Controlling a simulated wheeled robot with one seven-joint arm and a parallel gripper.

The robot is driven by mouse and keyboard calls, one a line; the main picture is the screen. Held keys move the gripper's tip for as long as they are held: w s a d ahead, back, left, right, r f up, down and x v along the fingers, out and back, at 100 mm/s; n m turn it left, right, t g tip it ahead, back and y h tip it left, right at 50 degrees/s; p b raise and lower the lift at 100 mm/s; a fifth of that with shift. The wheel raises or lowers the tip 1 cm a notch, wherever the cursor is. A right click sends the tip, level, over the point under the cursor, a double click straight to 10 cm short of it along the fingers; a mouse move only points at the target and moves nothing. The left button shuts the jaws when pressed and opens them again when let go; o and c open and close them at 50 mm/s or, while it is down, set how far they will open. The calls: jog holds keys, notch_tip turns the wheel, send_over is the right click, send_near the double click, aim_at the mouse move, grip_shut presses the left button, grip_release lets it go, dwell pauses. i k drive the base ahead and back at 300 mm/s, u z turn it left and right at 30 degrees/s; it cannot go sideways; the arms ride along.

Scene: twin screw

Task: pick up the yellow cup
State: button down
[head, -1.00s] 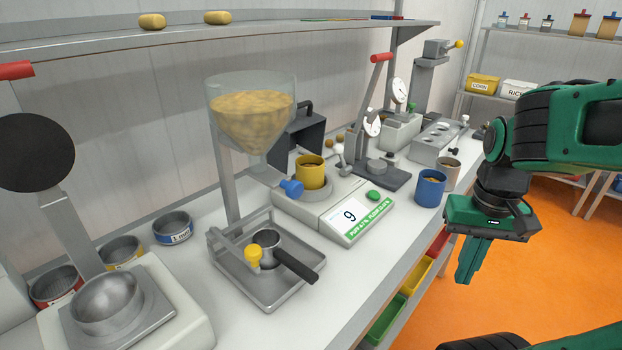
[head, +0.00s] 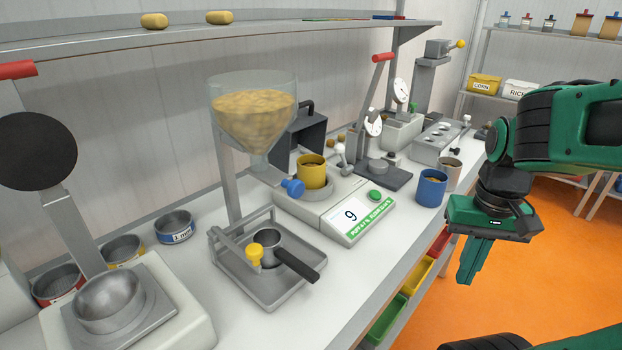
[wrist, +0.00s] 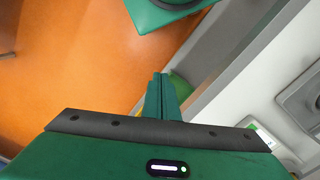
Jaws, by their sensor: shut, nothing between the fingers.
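The yellow cup (head: 312,171) stands upright on the round plate of the white scale (head: 335,208), with brownish-yellow contents inside. The scale's display reads 9. My gripper (head: 466,277) is at the right in the head view, beyond the bench's front edge and over the orange floor. It is shut and empty, fingers pointing down, well apart from the cup. In the wrist view the closed fingers (wrist: 160,95) show at the middle. The cup is not seen in the wrist view.
A glass hopper (head: 252,115) of yellow grain stands left of the cup, its blue knob close to it. A blue cup (head: 431,188) and a beige cup (head: 451,172) stand right of the scale. A lever press (head: 375,150) is behind. A tray (head: 262,280) with a black-handled pan is in front.

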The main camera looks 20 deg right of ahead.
aim_at(310, 168)
jog(key=u, duration=0.8)
jog(key=k, duration=1.1)
jog(key=z, duration=1)
jog(key=i, duration=1)
jog(key=u, duration=0.05)
